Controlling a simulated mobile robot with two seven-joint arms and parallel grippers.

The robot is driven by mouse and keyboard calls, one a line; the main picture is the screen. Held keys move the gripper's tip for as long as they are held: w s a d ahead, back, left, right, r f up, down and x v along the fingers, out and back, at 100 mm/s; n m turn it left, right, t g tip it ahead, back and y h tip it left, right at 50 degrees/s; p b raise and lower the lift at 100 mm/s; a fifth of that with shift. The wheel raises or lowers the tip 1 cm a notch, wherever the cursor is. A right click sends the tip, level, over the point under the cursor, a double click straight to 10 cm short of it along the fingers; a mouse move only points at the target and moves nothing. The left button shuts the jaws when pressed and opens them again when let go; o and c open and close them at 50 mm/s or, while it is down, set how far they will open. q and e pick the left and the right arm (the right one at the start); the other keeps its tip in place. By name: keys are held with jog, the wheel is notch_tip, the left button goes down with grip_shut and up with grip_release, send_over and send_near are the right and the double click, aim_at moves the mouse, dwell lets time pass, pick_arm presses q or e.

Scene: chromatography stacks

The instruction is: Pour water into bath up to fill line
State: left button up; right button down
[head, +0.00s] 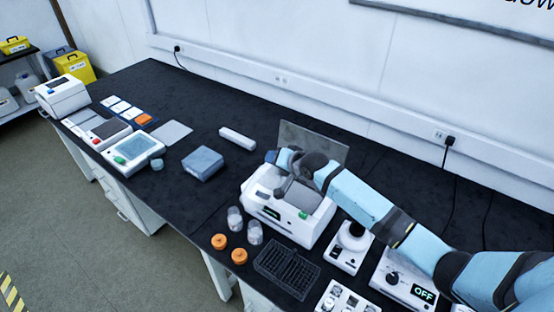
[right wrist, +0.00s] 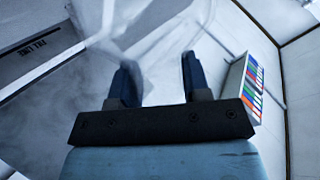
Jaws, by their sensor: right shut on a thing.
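The bath (head: 262,215) is a white box on the dark bench, with a grey lid panel (head: 325,148) upright behind it. My right gripper (head: 279,172) is over the bath, and the arm hides part of the opening. In the right wrist view its fingers (right wrist: 158,82) are shut on a clear vessel (right wrist: 150,35), blurred and see-through. The vessel's tilt and any water in it are hard to tell. A fill line label (right wrist: 32,46) shows at the left of the wrist view, upside down. The water level cannot be made out. My left gripper is not in view.
Two clear jars (head: 235,219) and orange caps (head: 219,241) stand in front of the bath, beside a dark rack (head: 287,267). A white device reading OFF (head: 405,280) is at right. A blue-grey box (head: 202,162) is to the left. Bare bench lies behind the lid.

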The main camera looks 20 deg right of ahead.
jog(key=shift+r, duration=0.15)
jog(key=shift+w+d+f+m+y+b, duration=0.1)
jog(key=shift+f+m+y+b, duration=0.2)
jog(key=shift+f, duration=0.2)
dwell(0.3)
jog(key=shift+d+f+m+y+b, duration=0.1)
jog(key=shift+f+m+y+b, duration=0.3)
jog(key=shift+f+b, duration=0.2)
jog(key=shift+d+f+m+y+b, duration=0.1)
jog(key=shift+f+m+y+b, duration=0.2)
jog(key=shift+f+b, duration=0.45)
jog(key=shift+r, duration=0.1)
